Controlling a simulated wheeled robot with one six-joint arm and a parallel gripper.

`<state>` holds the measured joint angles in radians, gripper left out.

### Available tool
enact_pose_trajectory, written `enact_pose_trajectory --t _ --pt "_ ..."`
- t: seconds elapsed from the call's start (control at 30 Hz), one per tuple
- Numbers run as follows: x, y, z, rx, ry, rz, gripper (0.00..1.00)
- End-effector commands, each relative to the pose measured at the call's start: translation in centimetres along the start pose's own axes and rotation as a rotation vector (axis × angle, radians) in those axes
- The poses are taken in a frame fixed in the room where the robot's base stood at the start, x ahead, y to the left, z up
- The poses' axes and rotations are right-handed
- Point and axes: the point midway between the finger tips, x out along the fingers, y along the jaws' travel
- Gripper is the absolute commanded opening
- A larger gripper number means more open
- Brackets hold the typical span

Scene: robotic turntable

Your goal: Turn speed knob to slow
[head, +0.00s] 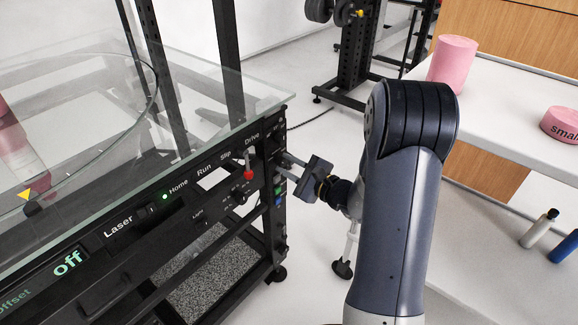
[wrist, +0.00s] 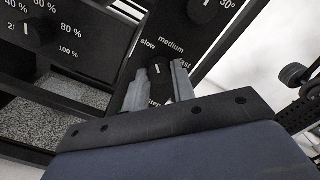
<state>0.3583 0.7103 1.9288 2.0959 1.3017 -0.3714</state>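The speed knob (wrist: 159,76) is black with a short white pointer line, on a black panel marked slow, medium and fast. In the wrist view the pointer aims upward, roughly between the slow and medium labels. My gripper (wrist: 159,73) has one grey finger close along each side of the knob. Whether both fingers press on it cannot be made out. In the head view my gripper (head: 286,164) reaches the right end of the turntable's front panel (head: 262,156), and the knob itself is hidden there.
Another knob (wrist: 202,9) sits above the speed knob, and a percent dial (wrist: 36,36) is at upper left. The head view shows a red-tipped lever (head: 249,172) by Drive, the glass top (head: 215,100), and a white table (head: 500,105) with pink cylinders (head: 453,65) at right.

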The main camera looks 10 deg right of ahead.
Motion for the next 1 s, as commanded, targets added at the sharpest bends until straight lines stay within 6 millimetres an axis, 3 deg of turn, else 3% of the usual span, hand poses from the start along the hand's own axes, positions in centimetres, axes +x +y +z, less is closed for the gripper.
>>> enact_pose_trajectory --t 0.27,0.57,1.0 --pt "0.0 0.0 0.0 0.001 0.000 0.000 0.46" --pt "-0.4 0.0 0.0 0.001 0.001 -0.001 0.46" --pt "-7.5 -0.1 0.0 0.002 0.004 -0.003 0.46"
